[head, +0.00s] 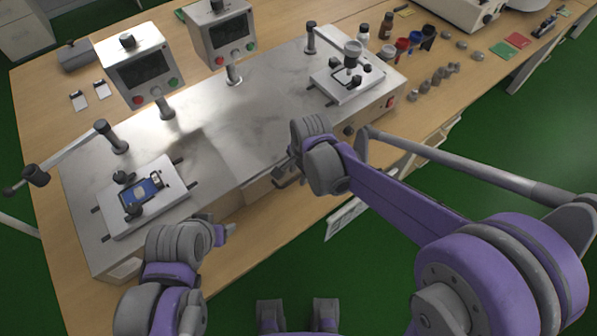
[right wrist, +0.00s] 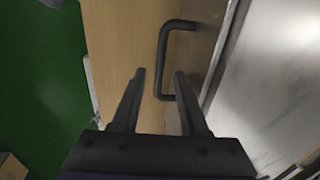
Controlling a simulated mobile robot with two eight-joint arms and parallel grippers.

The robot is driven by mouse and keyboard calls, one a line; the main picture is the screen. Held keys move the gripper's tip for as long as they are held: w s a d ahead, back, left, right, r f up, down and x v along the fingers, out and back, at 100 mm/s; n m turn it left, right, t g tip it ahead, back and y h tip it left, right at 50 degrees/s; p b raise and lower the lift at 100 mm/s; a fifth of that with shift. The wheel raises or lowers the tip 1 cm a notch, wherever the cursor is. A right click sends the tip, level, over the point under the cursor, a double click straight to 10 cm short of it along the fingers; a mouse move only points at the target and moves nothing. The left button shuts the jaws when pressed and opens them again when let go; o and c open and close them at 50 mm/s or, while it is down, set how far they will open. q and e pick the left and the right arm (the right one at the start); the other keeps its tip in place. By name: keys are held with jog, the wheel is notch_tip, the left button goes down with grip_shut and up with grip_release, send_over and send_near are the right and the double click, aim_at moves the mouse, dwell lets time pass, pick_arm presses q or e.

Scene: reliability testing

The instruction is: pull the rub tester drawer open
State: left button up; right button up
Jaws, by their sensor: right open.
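The rub tester (head: 245,120) is a long machine with a shiny metal top on the wooden table. My right gripper (right wrist: 160,85) is open and empty. Its fingertips point at the handle's lower end, with the right fingertip close to it; I cannot tell if they touch. In the head view my right gripper (head: 288,181) is at the tester's front edge, partly hidden by my wrist. My left gripper (head: 229,231) is near the front edge, its jaws unclear.
A phone (head: 142,193) lies clamped on the tester's left plate. Two display boxes (head: 140,72) (head: 222,36) stand behind. Several bottles and cups (head: 402,45) and small stones (head: 440,75) lie at the right. Green floor (head: 400,290) is free before the table.

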jog(key=shift+c, duration=0.3)
grip_shut()
dwell(1.1)
